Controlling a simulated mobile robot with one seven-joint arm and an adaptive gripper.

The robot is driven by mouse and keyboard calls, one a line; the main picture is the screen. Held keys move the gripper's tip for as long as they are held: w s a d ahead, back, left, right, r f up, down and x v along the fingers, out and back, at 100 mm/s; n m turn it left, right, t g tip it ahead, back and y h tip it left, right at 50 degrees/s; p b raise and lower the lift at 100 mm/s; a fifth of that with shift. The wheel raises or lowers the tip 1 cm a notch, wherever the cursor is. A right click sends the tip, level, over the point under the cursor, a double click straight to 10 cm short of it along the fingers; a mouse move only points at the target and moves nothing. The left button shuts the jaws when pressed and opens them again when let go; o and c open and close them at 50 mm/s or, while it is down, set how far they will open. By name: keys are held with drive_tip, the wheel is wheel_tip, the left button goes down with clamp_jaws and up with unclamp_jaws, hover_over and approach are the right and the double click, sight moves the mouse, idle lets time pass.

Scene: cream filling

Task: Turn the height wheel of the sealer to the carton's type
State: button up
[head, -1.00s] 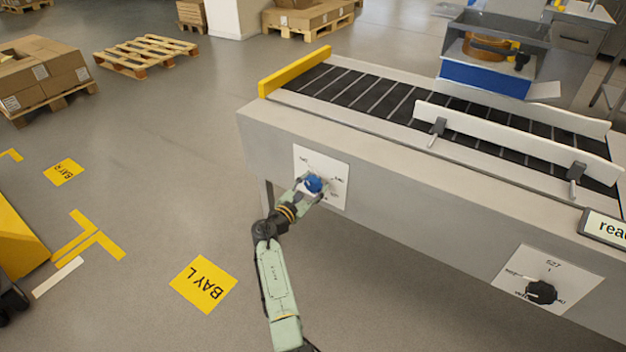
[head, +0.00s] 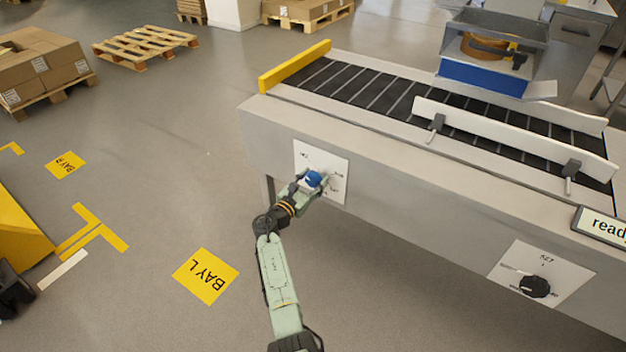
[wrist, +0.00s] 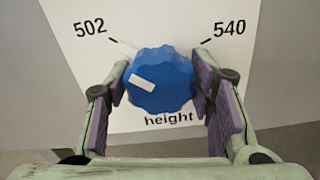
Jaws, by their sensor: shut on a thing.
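The blue height wheel (wrist: 160,80) sits on a white dial plate (wrist: 60,20) marked "height". In the wrist view its white mark points left and slightly up, below the 502 label (wrist: 90,28) and away from the 540 label (wrist: 229,28). My gripper (wrist: 161,76) is shut on the wheel, one purple pad on each side. In the head view the wheel (head: 313,179) and plate (head: 337,187) are on the near side of the sealer (head: 400,180). The lower part of the plate is partly hidden by my gripper. The carton's type cannot be read here.
A second plate with a black knob (head: 535,286) is further right on the sealer's side. A screen (head: 603,226) reading "ready", partly cut off, is above it. The floor left of the sealer is clear around the yellow BAY L marking (head: 205,276).

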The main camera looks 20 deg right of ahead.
drive_tip(key=o, duration=1.2)
drive_tip(key=shift+c, duration=0.2)
drive_tip(key=v, duration=1.2)
